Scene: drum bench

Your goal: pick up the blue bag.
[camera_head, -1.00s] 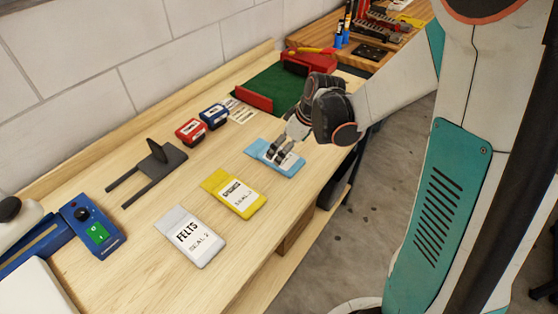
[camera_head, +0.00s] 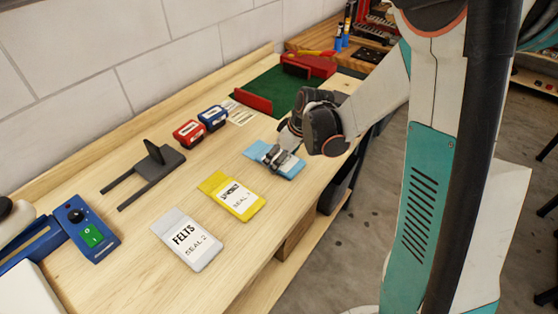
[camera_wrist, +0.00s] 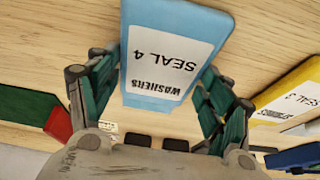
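The blue bag (camera_head: 287,170) lies on the wooden bench beyond the yellow bag, with no clear gap under it. Its white label reads "WASHERS SEAL 4" in the wrist view (camera_wrist: 165,58). My gripper (camera_head: 276,158) is right over the bag in the head view. In the wrist view my gripper's two fingers (camera_wrist: 163,75) are spread, one at each long side of the bag. Their tips come up to the bag's edges. I cannot tell whether they press on it or only stand beside it.
The yellow bag (camera_head: 218,184) and the white "FELTS" bag (camera_head: 163,224) lie nearer on the bench. Red (camera_head: 189,133) and blue (camera_head: 213,117) small boxes stand behind. A green mat (camera_head: 275,88) with a red edge lies beyond. The bench's front edge is close to the bags.

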